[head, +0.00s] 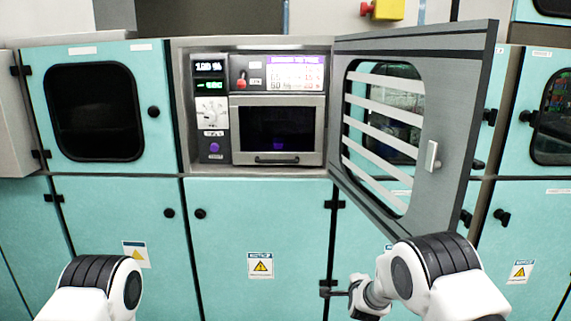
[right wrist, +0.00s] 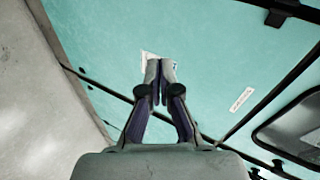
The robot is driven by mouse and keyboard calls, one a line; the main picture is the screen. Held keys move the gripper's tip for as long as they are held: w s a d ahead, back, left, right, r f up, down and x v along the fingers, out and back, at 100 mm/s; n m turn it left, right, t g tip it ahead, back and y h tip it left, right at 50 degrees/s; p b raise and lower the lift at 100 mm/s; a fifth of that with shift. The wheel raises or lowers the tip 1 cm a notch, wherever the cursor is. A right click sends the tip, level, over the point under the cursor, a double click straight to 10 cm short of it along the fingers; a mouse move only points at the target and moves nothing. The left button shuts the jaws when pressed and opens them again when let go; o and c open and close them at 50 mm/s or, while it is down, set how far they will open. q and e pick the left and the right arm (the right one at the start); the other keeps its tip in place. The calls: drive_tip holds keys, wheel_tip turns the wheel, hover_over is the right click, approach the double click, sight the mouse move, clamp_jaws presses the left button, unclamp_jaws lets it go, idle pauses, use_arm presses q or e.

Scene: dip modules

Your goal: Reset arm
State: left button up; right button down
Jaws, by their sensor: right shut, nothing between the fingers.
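My right gripper (right wrist: 160,72) is shut and empty in the right wrist view, its two fingertips together in front of teal cabinet panels. Only a bent part of my left arm shows at the lower left of the head view, and the left gripper is out of frame.
The grey slatted door stands swung out to the right of an open bay with a control panel (head: 212,110) and a dark-windowed compartment (head: 278,130). Teal cabinets (head: 110,50) with black knobs line both sides. A grey floor (right wrist: 30,110) shows at left in the wrist view.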

drive_tip(key=s+d+f+n+g, duration=0.3)
drive_tip(key=s+f, duration=0.6)
drive_tip(key=s, duration=0.4)
drive_tip(key=s+d+f+n+g, duration=0.2)
drive_tip(key=s+d+f+g, duration=0.15)
drive_tip(key=s+f, duration=0.75)
drive_tip(key=s+a+r+n+g+y, duration=0.1)
drive_tip(key=s+n+g, duration=0.2)
drive_tip(key=s, duration=1.1)
drive_tip(key=s+r+n+g+y, duration=0.1)
drive_tip(key=s+r+n+g, duration=0.1)
drive_tip(key=s+n, duration=0.7)
drive_tip(key=s+g, duration=0.1)
drive_tip(key=s, duration=0.5)
drive_tip(key=shift+a+r, duration=0.2)
drive_tip(key=shift+a, duration=0.2)
